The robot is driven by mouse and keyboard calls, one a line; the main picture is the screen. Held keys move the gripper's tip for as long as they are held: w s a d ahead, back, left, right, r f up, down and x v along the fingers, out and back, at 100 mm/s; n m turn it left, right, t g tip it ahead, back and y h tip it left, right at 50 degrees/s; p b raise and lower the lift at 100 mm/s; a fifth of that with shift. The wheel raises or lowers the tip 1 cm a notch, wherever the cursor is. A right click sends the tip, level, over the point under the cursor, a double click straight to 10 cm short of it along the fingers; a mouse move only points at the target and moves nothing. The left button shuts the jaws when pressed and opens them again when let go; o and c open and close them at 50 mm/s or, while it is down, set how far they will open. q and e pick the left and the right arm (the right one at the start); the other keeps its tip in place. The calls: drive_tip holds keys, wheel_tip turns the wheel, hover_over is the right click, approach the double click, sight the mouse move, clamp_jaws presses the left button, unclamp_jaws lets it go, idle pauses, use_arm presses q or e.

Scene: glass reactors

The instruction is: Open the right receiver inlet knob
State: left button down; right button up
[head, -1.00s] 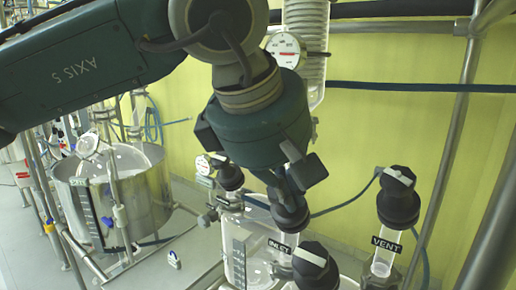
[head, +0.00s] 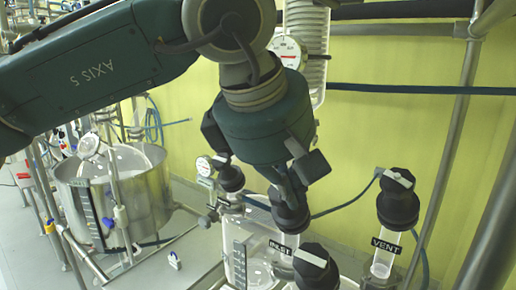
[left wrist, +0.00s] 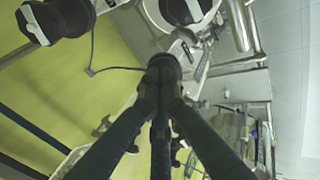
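The inlet knob (head: 291,218) is a black valve head on a glass tube, with a black INLET label (head: 281,247) below it. My left gripper (head: 288,190) points down onto the knob's top from above. In the left wrist view its dark fingers converge on the black knob (left wrist: 163,65) and close around its top. The fingers hide the knob's handle, so its turn angle cannot be read. My right gripper is in neither view.
A VENT knob (head: 398,198) with a white-striped handle stands to the right. Another white-striped black knob (head: 316,265) is close in front. A pressure gauge (head: 288,52) and metal pipes are behind. A steel vessel (head: 150,190) stands at left.

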use_arm(q)
drive_tip(key=shift+w+d+r+p, duration=0.25)
drive_tip(key=shift+w+d+p, duration=0.05)
drive_tip(key=shift+w, duration=0.2)
drive_tip(key=shift+w+d+r+p, duration=0.25)
drive_tip(key=shift+w, duration=0.2)
drive_tip(key=shift+w, duration=0.1)
drive_tip(key=shift+d, duration=0.25)
drive_tip(key=shift+r, duration=0.1)
drive_tip(key=p+v, duration=0.2)
drive_tip(key=v, duration=0.4)
drive_tip(key=shift+d+r+p, duration=0.15)
drive_tip(key=shift+d+p, duration=0.1)
drive_tip(key=shift+p, duration=0.15)
